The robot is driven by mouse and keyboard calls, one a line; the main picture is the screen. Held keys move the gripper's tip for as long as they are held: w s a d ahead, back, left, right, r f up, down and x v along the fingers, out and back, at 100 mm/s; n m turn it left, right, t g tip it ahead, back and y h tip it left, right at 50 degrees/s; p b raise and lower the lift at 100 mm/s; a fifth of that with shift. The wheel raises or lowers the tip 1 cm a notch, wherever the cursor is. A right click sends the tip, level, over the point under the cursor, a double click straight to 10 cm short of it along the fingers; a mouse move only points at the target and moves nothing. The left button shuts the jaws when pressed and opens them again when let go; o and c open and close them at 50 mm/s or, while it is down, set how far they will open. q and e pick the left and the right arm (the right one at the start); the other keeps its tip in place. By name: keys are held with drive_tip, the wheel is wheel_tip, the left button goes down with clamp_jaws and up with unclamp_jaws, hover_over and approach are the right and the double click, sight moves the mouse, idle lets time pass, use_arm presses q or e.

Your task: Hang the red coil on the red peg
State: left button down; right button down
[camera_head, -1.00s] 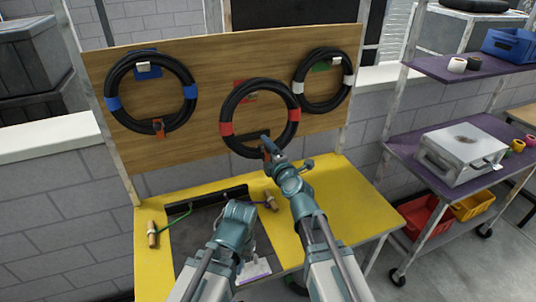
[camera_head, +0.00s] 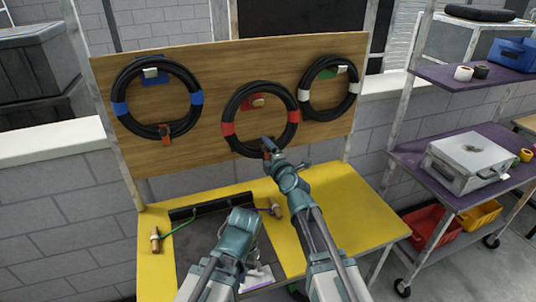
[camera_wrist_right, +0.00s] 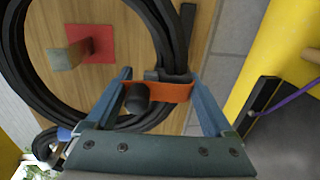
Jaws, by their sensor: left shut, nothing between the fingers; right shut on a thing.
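The red coil (camera_head: 233,146) is a black cable ring with two red bands and an orange strap at its bottom. It is in front of the wooden board, its ring framing the red peg (camera_head: 257,101), a pale block on a red plate. In the right wrist view the peg (camera_wrist_right: 68,54) lies inside the ring's opening. Whether the cable rests on it cannot be told. My right gripper (camera_head: 268,146) is shut on the coil at the strap (camera_wrist_right: 170,92). My left gripper (camera_head: 254,248) is shut and empty, low over the table, its fingertips mostly hidden by its wrist.
A blue-banded coil (camera_head: 119,109) hangs at left and a white-banded coil (camera_head: 304,95) at right. The yellow table (camera_head: 345,205) holds a dark mat and brass-coloured fittings. A purple-shelved rack (camera_head: 415,163) stands at right.

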drive_tip(key=w+a+f+b, duration=0.2)
drive_tip(key=w+f+b, duration=0.2)
drive_tip(key=w, duration=0.3)
drive_tip(key=shift+w+a+f, duration=0.15)
drive_tip(key=shift+w+f, duration=0.05)
idle(1.4)
drive_tip(key=shift+b, duration=0.3)
idle(0.5)
unclamp_jaws()
drive_tip(key=shift+f, duration=0.1)
drive_tip(key=shift+s, duration=0.2)
